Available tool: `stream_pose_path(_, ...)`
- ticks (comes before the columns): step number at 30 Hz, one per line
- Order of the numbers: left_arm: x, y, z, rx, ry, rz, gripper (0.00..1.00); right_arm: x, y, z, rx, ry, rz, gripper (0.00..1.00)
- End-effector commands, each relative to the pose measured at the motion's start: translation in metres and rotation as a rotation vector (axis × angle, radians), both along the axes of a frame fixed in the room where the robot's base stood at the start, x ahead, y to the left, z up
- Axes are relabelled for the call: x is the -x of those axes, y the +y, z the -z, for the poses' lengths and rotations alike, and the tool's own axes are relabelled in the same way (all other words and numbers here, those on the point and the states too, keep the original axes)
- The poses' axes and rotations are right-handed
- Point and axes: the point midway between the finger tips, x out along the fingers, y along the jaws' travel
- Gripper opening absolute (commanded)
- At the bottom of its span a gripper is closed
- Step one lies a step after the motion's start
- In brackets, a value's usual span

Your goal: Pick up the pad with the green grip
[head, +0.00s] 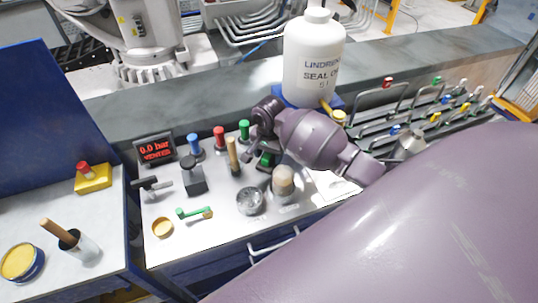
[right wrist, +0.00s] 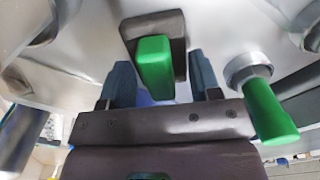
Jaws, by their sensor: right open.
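The pad with the green grip is a dark block with a bright green grip (right wrist: 155,68) standing out from it in the right wrist view. In the head view the pad (head: 266,159) is partly hidden behind my right arm. My right gripper (right wrist: 162,82) is open, with its two blue-grey fingers one on each side of the green grip. I cannot tell whether either finger touches it. In the head view my right gripper (head: 264,140) is at the pad, its fingers mostly hidden. My left gripper is not in view.
A green-handled plug (right wrist: 268,108) stands close to the right finger. A wooden-handled tool (head: 232,155), a dark pad with a dark grip (head: 193,180) and a round gauge (head: 249,201) stand nearby. A large white bottle (head: 313,62) stands behind my arm.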

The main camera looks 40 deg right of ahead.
Motion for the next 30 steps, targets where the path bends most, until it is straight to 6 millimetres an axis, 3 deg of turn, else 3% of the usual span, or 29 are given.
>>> stream_pose_path(7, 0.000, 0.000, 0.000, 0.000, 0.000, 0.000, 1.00, 0.001, 0.001, 0.001, 0.000, 0.000, 0.000, 0.57)
stream_pose_path(18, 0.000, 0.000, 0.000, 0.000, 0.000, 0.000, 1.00, 0.000, 0.000, 0.001, 0.000, 0.000, 0.000, 0.04)
stream_pose_path(26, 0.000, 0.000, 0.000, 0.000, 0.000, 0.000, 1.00, 0.000, 0.000, -0.002, 0.000, 0.000, -0.001, 0.04)
stream_pose_path(30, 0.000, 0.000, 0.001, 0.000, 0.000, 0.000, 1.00, 0.000, 0.000, -0.014, 0.000, -0.002, -0.001, 0.04)
